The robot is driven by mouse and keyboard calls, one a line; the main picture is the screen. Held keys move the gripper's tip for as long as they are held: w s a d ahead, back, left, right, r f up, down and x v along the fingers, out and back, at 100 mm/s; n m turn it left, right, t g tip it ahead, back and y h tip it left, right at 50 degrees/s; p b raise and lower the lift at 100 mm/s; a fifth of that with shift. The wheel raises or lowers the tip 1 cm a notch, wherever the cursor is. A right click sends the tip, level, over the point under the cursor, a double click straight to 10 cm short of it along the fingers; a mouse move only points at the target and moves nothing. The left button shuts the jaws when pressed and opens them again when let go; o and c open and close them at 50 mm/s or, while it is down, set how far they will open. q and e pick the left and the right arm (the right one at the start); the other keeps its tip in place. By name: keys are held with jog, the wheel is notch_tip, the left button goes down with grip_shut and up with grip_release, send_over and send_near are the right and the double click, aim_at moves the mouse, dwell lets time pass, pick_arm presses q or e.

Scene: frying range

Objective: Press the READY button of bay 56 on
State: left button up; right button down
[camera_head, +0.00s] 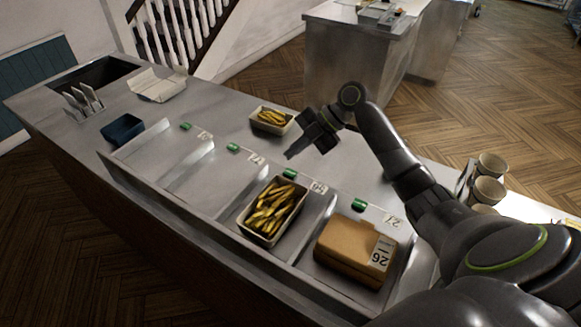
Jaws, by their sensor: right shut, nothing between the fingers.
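A row of bays on the steel counter (225,112) has a small green button at the head of each: the first (185,126), second (233,147), third (290,173) and fourth (359,204). Small number labels sit beside them; the one by the third button (318,187) may read 56, but it is too small to be sure. My right gripper (292,153) is shut and empty, its tips pointing down-left, just above the third button in the picture. I see no contact with a button; its height is unclear. My left gripper is out of view.
A tray of fries (272,208) stands in the third bay and a closed brown box (350,250) in the fourth. Another fries tray (271,121) is behind the buttons, left of my gripper. Cups (488,180) stand at right. The first two bays look empty.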

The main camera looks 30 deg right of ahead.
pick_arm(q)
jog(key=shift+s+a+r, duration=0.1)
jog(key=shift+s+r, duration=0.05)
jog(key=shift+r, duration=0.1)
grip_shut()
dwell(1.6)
